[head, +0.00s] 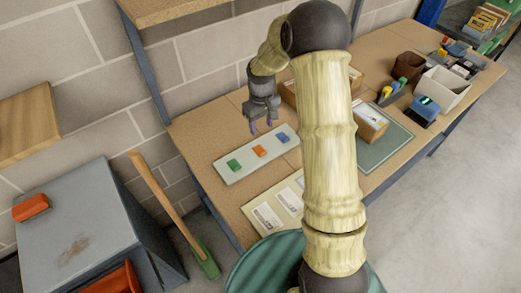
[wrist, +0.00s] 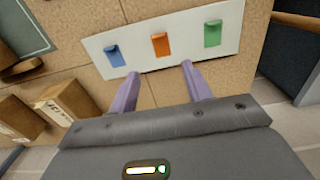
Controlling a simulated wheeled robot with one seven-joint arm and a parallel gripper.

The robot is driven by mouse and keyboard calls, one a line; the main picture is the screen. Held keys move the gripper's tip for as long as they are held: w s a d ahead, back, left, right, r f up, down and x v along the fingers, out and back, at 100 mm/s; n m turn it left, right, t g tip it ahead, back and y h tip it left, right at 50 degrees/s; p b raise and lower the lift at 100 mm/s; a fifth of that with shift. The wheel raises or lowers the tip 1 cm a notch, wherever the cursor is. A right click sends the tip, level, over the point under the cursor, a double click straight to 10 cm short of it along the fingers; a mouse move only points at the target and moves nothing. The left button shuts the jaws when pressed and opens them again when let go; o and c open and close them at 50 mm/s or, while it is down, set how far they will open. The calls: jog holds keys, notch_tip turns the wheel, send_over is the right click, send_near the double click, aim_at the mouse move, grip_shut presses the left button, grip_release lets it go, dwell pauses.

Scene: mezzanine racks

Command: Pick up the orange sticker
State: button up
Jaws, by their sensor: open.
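The orange sticker (head: 259,151) lies on a pale strip (head: 228,176) on the workbench, between a green sticker (head: 234,165) and a blue sticker (head: 282,138). In the wrist view the orange sticker (wrist: 160,44) is in the middle of the strip (wrist: 187,25), with the blue sticker (wrist: 115,56) to its left and the green sticker (wrist: 212,33) to its right. My gripper (wrist: 159,80) is open and empty, with two purple fingers. In the head view my gripper (head: 262,128) is above the bench, just behind the strip, near the orange sticker.
Cardboard boxes (head: 370,122) stand on the bench to the right, and also show in the wrist view (wrist: 66,100). A green mat (head: 385,146) and white bin (head: 441,90) lie farther right. Labelled sheets (head: 266,215) lie in front. A block wall stands behind.

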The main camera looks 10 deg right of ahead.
jog(key=p, duration=0.2)
send_over(263, 154)
jog(key=w, duration=0.1)
jog(key=f, duration=0.7)
jog(key=shift+a+f, duration=0.1)
jog(key=shift+a, duration=0.1)
jog(key=shift+s+f, duration=0.15)
jog(key=shift+f, duration=0.1)
jog(key=shift+s+d+f+p, duration=0.15)
jog(key=shift+f+p, duration=0.45)
jog(key=shift+f, duration=0.6)
jog(key=shift+s+f+p, duration=0.25)
jog(key=shift+f+p, duration=0.35)
jog(key=shift+f, duration=0.55)
jog(key=c, duration=0.8)
